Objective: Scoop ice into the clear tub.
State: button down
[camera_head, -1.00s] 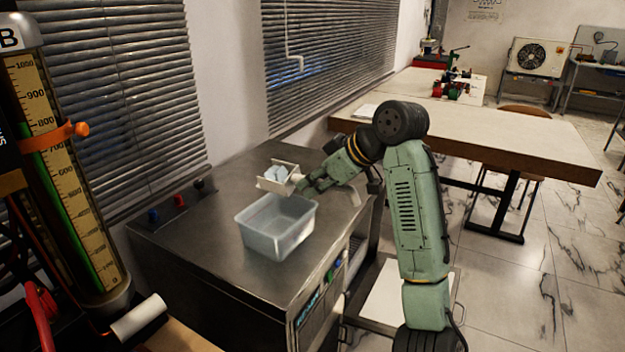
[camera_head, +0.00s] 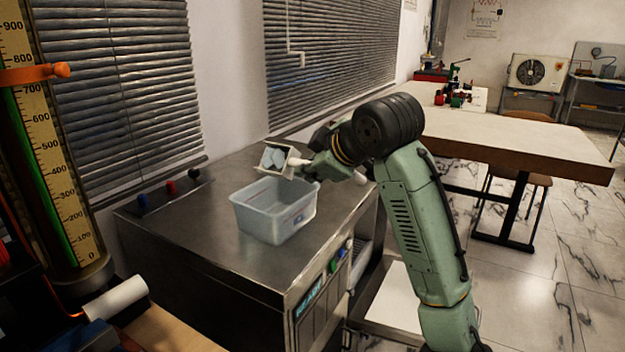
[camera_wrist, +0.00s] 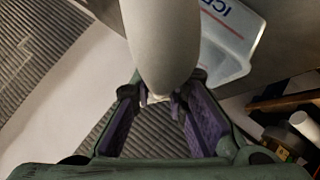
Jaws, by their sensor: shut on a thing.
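The clear tub (camera_head: 262,222) stands on the steel counter top, near its front edge. It looks empty, though its floor is only partly seen. My gripper (camera_head: 310,170) is shut on the handle of a white scoop (camera_head: 291,153), above the tub's far rim. The scoop is tilted, its open side turned toward the head camera, and pale ice (camera_head: 273,157) shows inside it.
The steel counter top (camera_head: 190,225) is clear left of the tub. Small knobs (camera_head: 170,187) line its back left edge. Window blinds (camera_head: 330,60) stand close behind. A tall graduated gauge (camera_head: 50,150) is at the left, and a wooden table (camera_head: 520,140) at the right.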

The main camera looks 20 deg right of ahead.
jog(key=f+n+t+h+b, duration=0.1)
jog(key=t+b, duration=0.1)
jog(key=b, duration=0.3)
jog(key=f+n+t+h+b, duration=0.1)
jog(key=n+t+b, duration=0.1)
jog(key=b, duration=0.3)
jog(key=shift+s+a+h, duration=0.2)
jog(key=shift+h, duration=0.2)
jog(key=shift+r, duration=0.1)
dwell(0.4)
